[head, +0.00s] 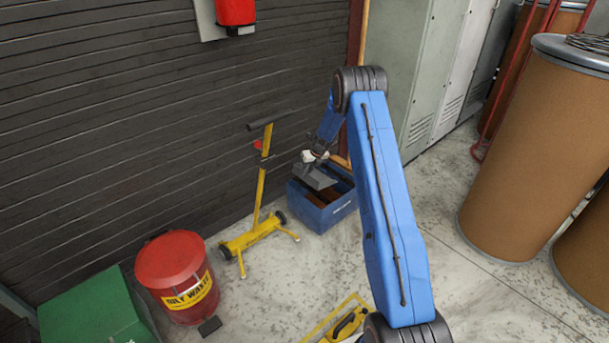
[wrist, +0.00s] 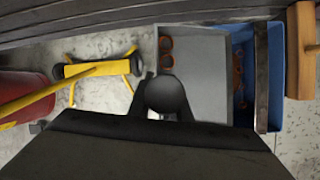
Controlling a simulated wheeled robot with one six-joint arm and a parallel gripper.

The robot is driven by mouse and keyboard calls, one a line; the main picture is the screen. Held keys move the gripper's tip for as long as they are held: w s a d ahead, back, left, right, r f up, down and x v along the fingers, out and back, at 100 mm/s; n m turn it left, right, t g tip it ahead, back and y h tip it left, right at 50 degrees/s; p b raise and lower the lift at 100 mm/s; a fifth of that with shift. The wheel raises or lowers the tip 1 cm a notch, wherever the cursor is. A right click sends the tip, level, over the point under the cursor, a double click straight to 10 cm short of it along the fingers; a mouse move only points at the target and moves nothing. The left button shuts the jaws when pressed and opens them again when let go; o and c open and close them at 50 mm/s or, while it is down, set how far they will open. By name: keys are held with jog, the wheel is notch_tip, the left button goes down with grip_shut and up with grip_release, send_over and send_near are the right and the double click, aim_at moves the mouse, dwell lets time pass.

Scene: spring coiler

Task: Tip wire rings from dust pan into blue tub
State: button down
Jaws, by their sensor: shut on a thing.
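My gripper (head: 314,158) is shut on the handle of the grey dust pan (head: 319,178). In the wrist view the dust pan (wrist: 205,75) is spread out ahead of the dark round handle end, with a few reddish wire rings (wrist: 166,52) along its left side. The blue tub (head: 322,216) stands on the floor by the wall, and the pan is above its left part. In the wrist view the tub (wrist: 276,80) shows to the right of the pan, with ring-like pieces inside and a dark bar across it. I cannot tell how far the pan is tilted.
A yellow wheeled stand (head: 250,236) is close left of the tub. A red oily waste can (head: 176,275) and a green box (head: 95,310) are farther left. Brown drums (head: 535,150) and grey lockers (head: 400,75) stand right. A wooden piece (wrist: 300,50) is beside the tub.

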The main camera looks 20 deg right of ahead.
jog(key=shift+w+d+r+y, duration=0.25)
jog(key=shift+d+r+y, duration=0.3)
jog(key=shift+y, duration=0.15)
jog(key=shift+w+d+r+m+g+y, duration=0.15)
jog(key=shift+w+d+r+g+y, duration=0.1)
jog(key=shift+d+y, duration=0.3)
jog(key=shift+w+d+r+m+g+y, duration=0.2)
jog(key=shift+d+r+y, duration=0.1)
jog(key=shift+d+y, duration=0.25)
jog(key=shift+w+d+r+m+g+y, duration=0.15)
jog(key=shift+d+r+g+y, duration=0.1)
jog(key=shift+d+y, duration=0.3)
jog(key=shift+w+d+r+m+g+y, duration=0.15)
jog(key=shift+w+d+r+y, duration=0.15)
jog(key=shift+d+y, duration=0.3)
jog(key=shift+w+d+r+m+g+y, duration=0.1)
jog(key=shift+w+d+r+g+y, duration=0.25)
jog(key=shift+d, duration=0.5)
jog(key=shift+w+d+r+m+y, duration=0.1)
jog(key=shift+d+r+m+y, duration=0.1)
jog(key=shift+d+y, duration=0.45)
notch_tip(320, 180, up, 10)
dwell(0.6)
dwell(0.3)
